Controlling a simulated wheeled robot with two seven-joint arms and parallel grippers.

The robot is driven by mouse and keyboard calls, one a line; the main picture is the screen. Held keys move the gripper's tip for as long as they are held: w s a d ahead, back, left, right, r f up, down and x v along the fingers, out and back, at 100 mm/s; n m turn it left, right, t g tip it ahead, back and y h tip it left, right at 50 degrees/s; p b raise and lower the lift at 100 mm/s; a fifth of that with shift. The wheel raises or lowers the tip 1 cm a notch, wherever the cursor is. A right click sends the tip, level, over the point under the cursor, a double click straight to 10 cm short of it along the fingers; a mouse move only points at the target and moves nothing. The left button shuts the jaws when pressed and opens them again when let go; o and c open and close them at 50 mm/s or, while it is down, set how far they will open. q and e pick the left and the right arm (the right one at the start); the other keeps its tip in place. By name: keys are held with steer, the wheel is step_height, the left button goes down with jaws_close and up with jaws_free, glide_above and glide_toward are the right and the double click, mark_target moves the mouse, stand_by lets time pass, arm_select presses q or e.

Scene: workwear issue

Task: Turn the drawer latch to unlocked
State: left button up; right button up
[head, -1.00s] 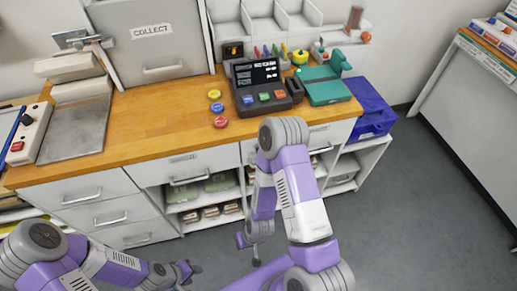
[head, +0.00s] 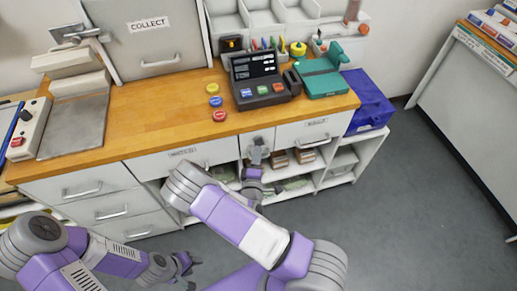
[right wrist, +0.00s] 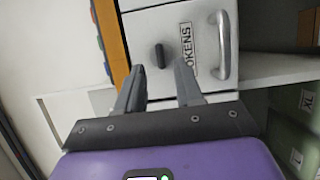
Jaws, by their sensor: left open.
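The drawer latch, a small dark upright knob (right wrist: 160,56), is on a white drawer front (right wrist: 200,78) marked TOKENS in the right wrist view. A pale handle (right wrist: 226,45) is beside the label. My right gripper (right wrist: 158,72) is open, its two grey fingers pointing at the drawer front, with the knob between and just beyond the tips. I cannot tell whether they touch it. In the head view my right gripper (head: 257,148) is at the narrow drawer under the counter, largely covering the latch. My left gripper (head: 188,268) is open and empty at the lower left.
The wooden counter (head: 150,130) holds a dark keypad terminal (head: 262,90), a teal device (head: 318,80) and red, blue and yellow buttons. Open shelves lie below the drawers. A blue crate (head: 368,105) stands at the right. The grey floor (head: 430,220) is clear.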

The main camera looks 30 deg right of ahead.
mark_target(259, 142)
steer(key=x, duration=0.3)
steer(key=shift+w+d, duration=0.2)
steer(key=shift+w, duration=0.05)
jaws_close()
